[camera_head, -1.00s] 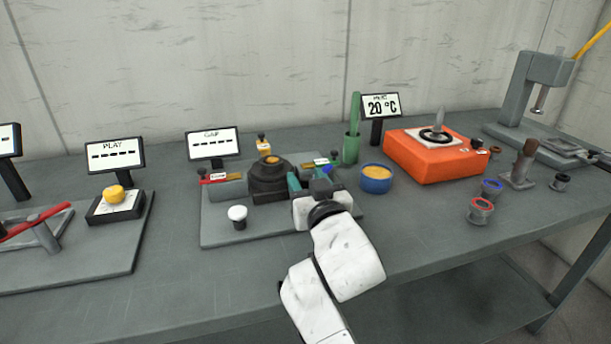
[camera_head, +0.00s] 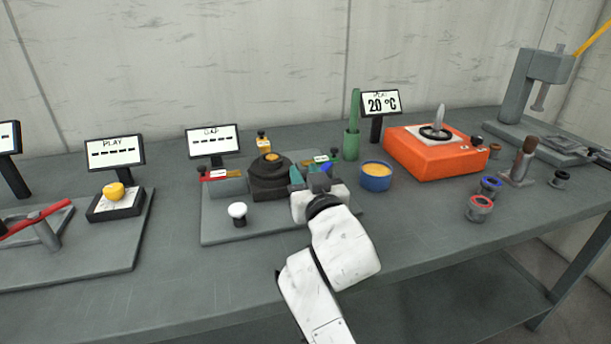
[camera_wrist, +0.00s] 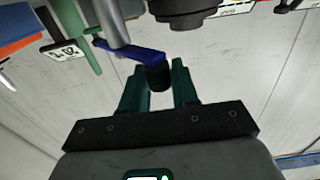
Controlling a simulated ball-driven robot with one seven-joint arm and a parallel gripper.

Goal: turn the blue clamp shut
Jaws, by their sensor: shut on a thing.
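The blue clamp (camera_head: 326,167) is a small blue lever at the right side of the grey fixture, partly hidden by my gripper in the head view. In the wrist view the blue lever (camera_wrist: 130,50) runs from a grey cylinder (camera_wrist: 108,22) to a black knob (camera_wrist: 157,76) at its end. My gripper (camera_wrist: 157,84) has its green fingers on both sides of that black knob and is shut on it. In the head view my gripper (camera_head: 308,178) is at the fixture's front right.
The dark round stepped body (camera_head: 268,182) stands on the base plate (camera_head: 218,230), left of my gripper. A white-topped knob (camera_head: 238,210) is at the plate's front. A blue cup (camera_head: 376,177) and a green holder (camera_head: 351,146) stand close on the right. A GAP display (camera_head: 212,141) is behind.

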